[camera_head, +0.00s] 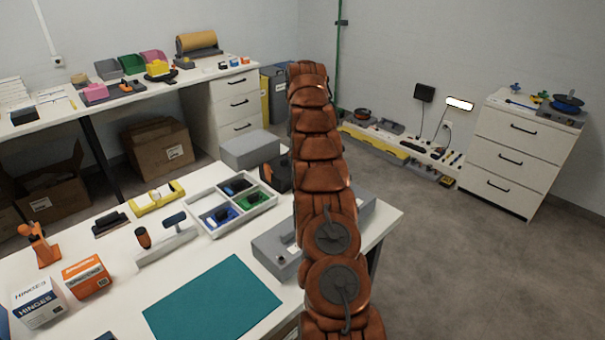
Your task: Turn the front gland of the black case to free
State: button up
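A dark, black-looking case (276,174) stands on the near white table, at its far right, beside the grey box. My arm covers its right part, and no gland can be made out on it. A second black box (424,93) hangs on the back wall with a cable below it; I cannot tell whether either is the task's case. My copper-coloured arm rises through the middle of the view. No gripper fingers show, so I cannot see my gripper or what it touches.
The near table holds a grey box (250,149), a sectioned white tray (272,208), a grey case (272,255) partly behind my arm, a teal mat (212,301), a yellow level (157,198) and hinge boxes (38,302). A drawer cabinet (520,153) stands right; floor before it is clear.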

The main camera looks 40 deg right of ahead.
jog(key=shift+s+d+f, duration=0.15)
jog(key=shift+d+f, duration=0.05)
jog(key=shift+d, duration=0.45)
notch_tip(320, 180, down, 4)
jog(key=b, duration=0.3)
jog(key=shift+r, duration=0.25)
notch_tip(320, 180, down, 2)
jog(key=shift+s+f+b, duration=0.1)
jog(key=shift+f+b, duration=0.1)
jog(key=shift+b, duration=0.5)
jog(key=shift+f+p, duration=0.1)
jog(key=shift+p, duration=0.2)
jog(key=shift+a+f, duration=0.1)
jog(key=shift+f, duration=0.75)
grip_shut()
